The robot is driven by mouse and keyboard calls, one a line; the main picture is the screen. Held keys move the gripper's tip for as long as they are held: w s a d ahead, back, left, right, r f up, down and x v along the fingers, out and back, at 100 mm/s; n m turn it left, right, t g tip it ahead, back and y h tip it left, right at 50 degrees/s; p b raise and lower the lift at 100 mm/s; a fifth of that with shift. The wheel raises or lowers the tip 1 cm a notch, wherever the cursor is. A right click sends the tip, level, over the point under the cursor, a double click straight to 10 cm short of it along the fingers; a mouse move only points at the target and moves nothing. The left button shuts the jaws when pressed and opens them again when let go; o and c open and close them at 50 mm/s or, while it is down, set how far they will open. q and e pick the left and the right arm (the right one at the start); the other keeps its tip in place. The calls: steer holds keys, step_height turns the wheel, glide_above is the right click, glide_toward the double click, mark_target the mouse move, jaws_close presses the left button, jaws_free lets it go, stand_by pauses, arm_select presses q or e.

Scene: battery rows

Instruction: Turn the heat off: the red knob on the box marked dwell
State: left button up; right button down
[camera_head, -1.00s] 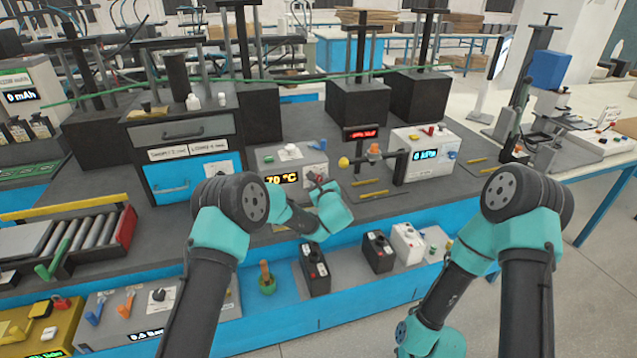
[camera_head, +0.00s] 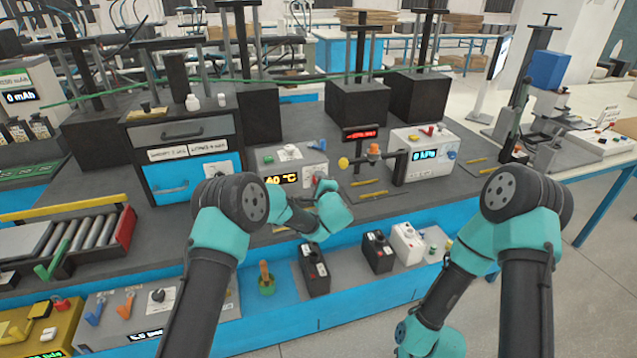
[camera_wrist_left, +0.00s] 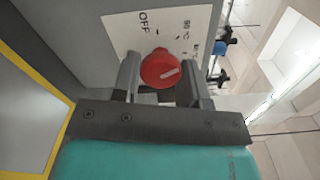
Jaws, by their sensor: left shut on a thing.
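The grey box (camera_head: 258,160) with the orange readout (camera_head: 284,179) stands on the bench in the middle of the head view. The readout looks like 40 °C. My left gripper (camera_head: 318,190) is at its front right, and my wrist hides most of the knob there. In the left wrist view, the round red knob (camera_wrist_left: 160,68) sits between my two fingers, which are shut on its sides. A white line marks the knob. The plate (camera_wrist_left: 118,28) behind it reads OFF at upper left, with small marks to the right.
A white box (camera_head: 425,145) with a kPa readout and an orange-topped post (camera_head: 374,152) stand to the right. Yellow pens (camera_head: 373,195) lie on the bench. Black batteries (camera_head: 314,270) stand on the lower front shelf. A roller tray (camera_head: 85,235) is at left.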

arm_select(q)
steer(key=n, duration=1.2)
steer(key=shift+r, duration=0.1)
stand_by(0.4)
steer(key=o, duration=0.9)
steer(key=shift+s, duration=0.15)
steer(key=v, duration=1.7)
steer(key=shift+d, duration=0.1)
